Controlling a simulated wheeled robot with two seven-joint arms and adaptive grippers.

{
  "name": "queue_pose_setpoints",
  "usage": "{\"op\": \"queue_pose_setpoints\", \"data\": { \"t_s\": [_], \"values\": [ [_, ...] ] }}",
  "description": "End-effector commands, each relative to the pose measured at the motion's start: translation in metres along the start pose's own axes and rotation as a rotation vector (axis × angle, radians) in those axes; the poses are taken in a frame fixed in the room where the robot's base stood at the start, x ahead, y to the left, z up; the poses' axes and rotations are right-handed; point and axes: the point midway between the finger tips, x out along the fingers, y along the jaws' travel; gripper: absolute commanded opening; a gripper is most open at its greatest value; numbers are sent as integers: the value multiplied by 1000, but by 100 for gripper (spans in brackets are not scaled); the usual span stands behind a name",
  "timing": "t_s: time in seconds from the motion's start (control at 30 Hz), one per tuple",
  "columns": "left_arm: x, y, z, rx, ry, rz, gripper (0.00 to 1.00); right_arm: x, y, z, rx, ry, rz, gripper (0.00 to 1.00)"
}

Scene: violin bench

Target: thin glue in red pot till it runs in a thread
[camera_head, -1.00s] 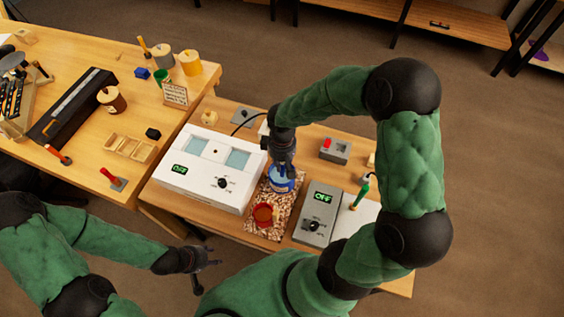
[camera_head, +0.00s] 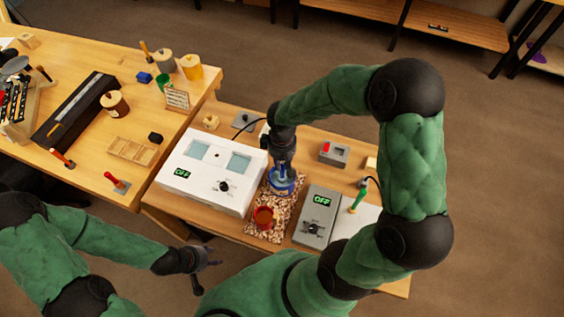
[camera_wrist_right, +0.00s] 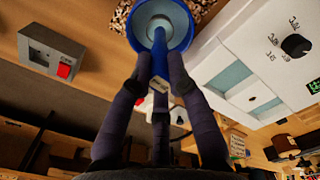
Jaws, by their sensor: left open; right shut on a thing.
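The red pot (camera_head: 264,217) stands on the speckled mat (camera_head: 279,233) and holds brown glue. A blue pot (camera_head: 281,181) is behind it at the mat's far end, and it also fills the top of the right wrist view (camera_wrist_right: 160,22). My right gripper (camera_head: 283,167) points down over the blue pot. In the right wrist view its fingers are shut on a blue upright part at the pot; whether this is its handle or a separate tool I cannot tell. My left gripper (camera_head: 207,270) is open and empty, low in front of the bench, away from the pots.
A white box (camera_head: 211,170) with a dial and an OFF display stands left of the mat. A grey OFF unit (camera_head: 317,215) and a green-handled tool (camera_head: 358,196) are to the right. A grey box with a red switch (camera_head: 333,152) is behind. Tins stand on the left bench.

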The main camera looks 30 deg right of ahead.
Motion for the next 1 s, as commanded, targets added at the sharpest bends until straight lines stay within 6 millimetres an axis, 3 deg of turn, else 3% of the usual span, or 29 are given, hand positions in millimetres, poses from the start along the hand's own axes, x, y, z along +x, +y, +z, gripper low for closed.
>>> {"op": "queue_pose_setpoints", "data": {
  "t_s": [1.0],
  "values": [
    [-63,23,2,0,0,0,45,-90,0,-1,0,2,1,0]
  ]
}}
